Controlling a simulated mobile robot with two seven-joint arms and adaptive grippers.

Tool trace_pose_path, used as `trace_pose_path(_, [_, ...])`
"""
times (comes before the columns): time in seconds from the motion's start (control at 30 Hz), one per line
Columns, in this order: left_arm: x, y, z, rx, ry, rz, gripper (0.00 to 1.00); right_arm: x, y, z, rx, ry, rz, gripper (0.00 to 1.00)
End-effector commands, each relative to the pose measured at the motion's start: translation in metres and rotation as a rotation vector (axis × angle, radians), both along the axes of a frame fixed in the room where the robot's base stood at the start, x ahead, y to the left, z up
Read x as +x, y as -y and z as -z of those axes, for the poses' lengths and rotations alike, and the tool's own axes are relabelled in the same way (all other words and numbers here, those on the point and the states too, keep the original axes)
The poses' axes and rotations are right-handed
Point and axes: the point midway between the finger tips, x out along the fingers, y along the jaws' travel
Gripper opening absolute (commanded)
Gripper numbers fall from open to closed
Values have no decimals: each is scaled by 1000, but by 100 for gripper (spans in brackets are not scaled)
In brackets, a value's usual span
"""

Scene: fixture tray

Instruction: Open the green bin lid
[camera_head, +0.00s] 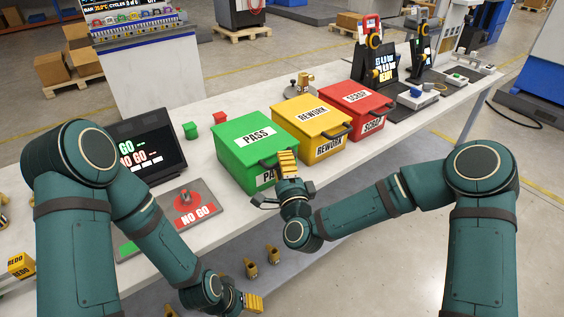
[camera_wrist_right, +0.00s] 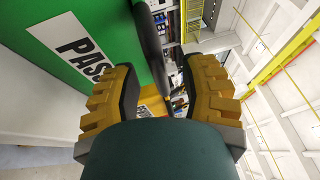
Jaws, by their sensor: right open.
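The green bin (camera_head: 232,167) stands on the white table, with its lid (camera_head: 249,136) marked PASS lying shut. A dark handle (camera_head: 268,163) sticks out at its front edge. My right gripper (camera_head: 287,162) is at the front of the bin, by the handle. In the right wrist view its yellow-padded fingers (camera_wrist_right: 160,88) are apart. The dark handle (camera_wrist_right: 150,42) shows between and beyond the fingertips there, next to the green front (camera_wrist_right: 115,25). I cannot tell whether they touch. My left gripper (camera_head: 250,301) hangs low at the bottom; its finger opening is unclear.
A yellow REWORK bin (camera_head: 318,140) and a red SCRAP bin (camera_head: 366,116) stand to the right of the green bin. A dark screen (camera_head: 147,148) and a NO GO plate (camera_head: 180,205) are to the left. The table's front edge runs below the bins.

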Motion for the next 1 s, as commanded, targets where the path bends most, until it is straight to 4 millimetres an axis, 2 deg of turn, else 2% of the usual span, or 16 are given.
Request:
trace_pose_path(0.13, [0,0,0,0,0,0,59,9,-2,-2,1,0,-1,43])
trace_pose_path(0.43, [0,0,0,0,0,0,59,10,-3,-2,1,0,-1,43])
trace_pose_path(0.47, [0,0,0,0,0,0,59,10,-3,-2,1,0,-1,39])
trace_pose_path(0.5, [0,0,0,0,0,0,59,10,-3,-2,0,0,-1,25])
trace_pose_path(0.57, [0,0,0,0,0,0,59,10,-3,-2,0,0,-1,4])
trace_pose_path(0.6, [0,0,0,0,0,0,59,10,-3,-2,0,0,-1,0])
trace_pose_path(0.87, [0,0,-2,0,0,0,59,10,-2,-4,-3,-3,0,0])
trace_pose_path(1.0, [0,0,-10,0,0,-1,59,11,-3,-12,-16,-19,0,0])
